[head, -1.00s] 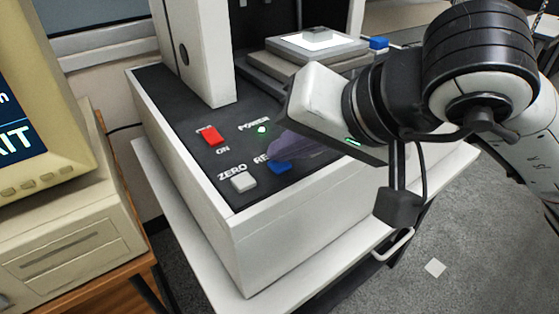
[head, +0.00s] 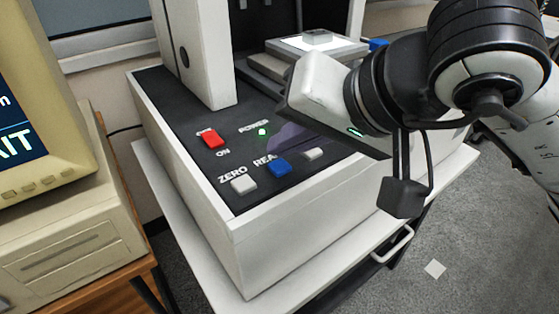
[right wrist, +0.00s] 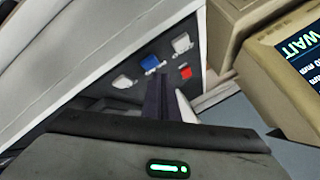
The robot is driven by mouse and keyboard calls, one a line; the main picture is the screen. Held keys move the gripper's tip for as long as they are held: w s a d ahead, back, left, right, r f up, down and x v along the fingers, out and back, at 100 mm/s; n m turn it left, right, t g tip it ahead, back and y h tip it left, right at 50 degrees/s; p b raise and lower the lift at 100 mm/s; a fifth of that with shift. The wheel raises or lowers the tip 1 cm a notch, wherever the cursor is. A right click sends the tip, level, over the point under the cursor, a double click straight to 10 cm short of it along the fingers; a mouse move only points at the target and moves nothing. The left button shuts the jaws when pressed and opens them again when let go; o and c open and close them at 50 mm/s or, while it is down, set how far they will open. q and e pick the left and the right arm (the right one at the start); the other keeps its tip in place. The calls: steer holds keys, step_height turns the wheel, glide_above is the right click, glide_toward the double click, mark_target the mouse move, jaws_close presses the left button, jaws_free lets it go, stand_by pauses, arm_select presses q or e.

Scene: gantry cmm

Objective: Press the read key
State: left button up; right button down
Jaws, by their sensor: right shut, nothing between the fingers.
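The blue read key (head: 279,167) sits on the dark control panel, beside the pale ZERO key (head: 243,184); its label is partly hidden. The blue key also shows in the right wrist view (right wrist: 152,64). My right gripper (head: 277,141) is shut and empty. Its dark fingers are just behind the blue key in the head view, and the key's top is uncovered. In the right wrist view the fingers (right wrist: 168,88) point toward the panel, with the blue key to their upper left. I cannot tell their height above the panel. My left gripper is not in view.
A red switch (head: 211,140) marked ON and a lit green power lamp (head: 262,132) are on the same panel. A pale key (head: 314,153) lies right of the blue one. A white column (head: 197,50) rises behind. A monitor (head: 62,110) showing part of "WAIT" stands left.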

mark_target(286, 170)
steer(key=shift+r, duration=0.1)
steer(key=shift+r+p, duration=1.35)
steer(key=shift+r, duration=1.1)
steer(key=shift+s+f, duration=0.1)
